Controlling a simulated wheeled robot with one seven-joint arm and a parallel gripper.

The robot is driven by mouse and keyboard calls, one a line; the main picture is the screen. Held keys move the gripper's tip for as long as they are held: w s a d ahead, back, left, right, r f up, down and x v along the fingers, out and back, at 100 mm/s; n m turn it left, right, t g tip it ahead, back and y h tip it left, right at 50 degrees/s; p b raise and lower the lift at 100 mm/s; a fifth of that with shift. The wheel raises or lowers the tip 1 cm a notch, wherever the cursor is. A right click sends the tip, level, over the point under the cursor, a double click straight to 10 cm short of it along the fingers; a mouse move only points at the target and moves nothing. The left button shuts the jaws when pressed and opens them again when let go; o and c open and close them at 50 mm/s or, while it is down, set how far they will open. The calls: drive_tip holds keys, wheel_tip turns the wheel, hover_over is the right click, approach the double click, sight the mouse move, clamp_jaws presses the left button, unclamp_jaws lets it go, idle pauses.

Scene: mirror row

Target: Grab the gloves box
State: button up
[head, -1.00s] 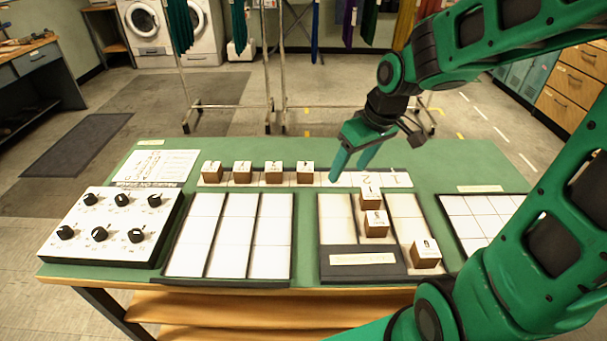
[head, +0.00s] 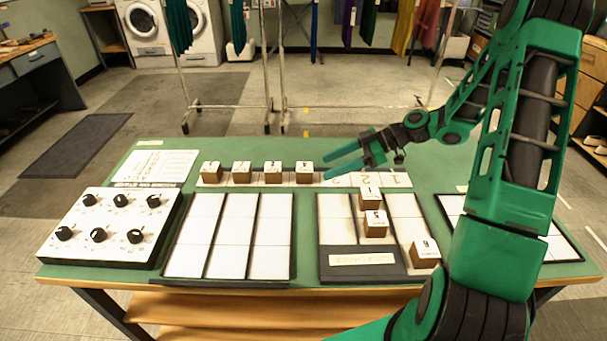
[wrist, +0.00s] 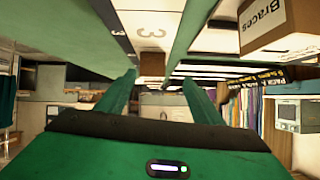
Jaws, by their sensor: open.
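Several small brown boxes with white labelled tops stand on the green table. I cannot read which label says gloves. In the head view, the rightmost box of the back row (head: 305,173) is just left of my fingertips. My gripper (head: 328,164) is open and empty, pointing left, low over the numbered strip (head: 370,180). In the wrist view, a brown box (wrist: 152,65) shows beyond and between my fingers (wrist: 159,78), by the slot marked 3, apart from them. A box labelled Braces (wrist: 280,22) is at the upper right, outside the fingers.
Two boxes (head: 375,224) and a front right box (head: 425,250) stand on the right tray (head: 360,270). An empty white tray (head: 228,235) is in the middle. A knob panel (head: 105,228) and paper sheet (head: 155,167) are at the left.

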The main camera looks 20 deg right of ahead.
sight(305, 172)
drive_tip(key=shift+w+d+f+n+t+y, duration=0.1)
drive_tip(key=shift+w+d+n+t+y, duration=0.15)
drive_tip(key=shift+d, duration=0.2)
drive_tip(key=shift+w+d+f+n+t+y, duration=0.1)
drive_tip(key=shift+w+d+n+t+y, duration=0.05)
drive_tip(key=shift+d+y, duration=0.25)
drive_tip(key=x, duration=1)
drive_tip(key=shift+w+a, duration=0.15)
drive_tip(key=shift+a, duration=0.15)
drive_tip(key=c, duration=1.2)
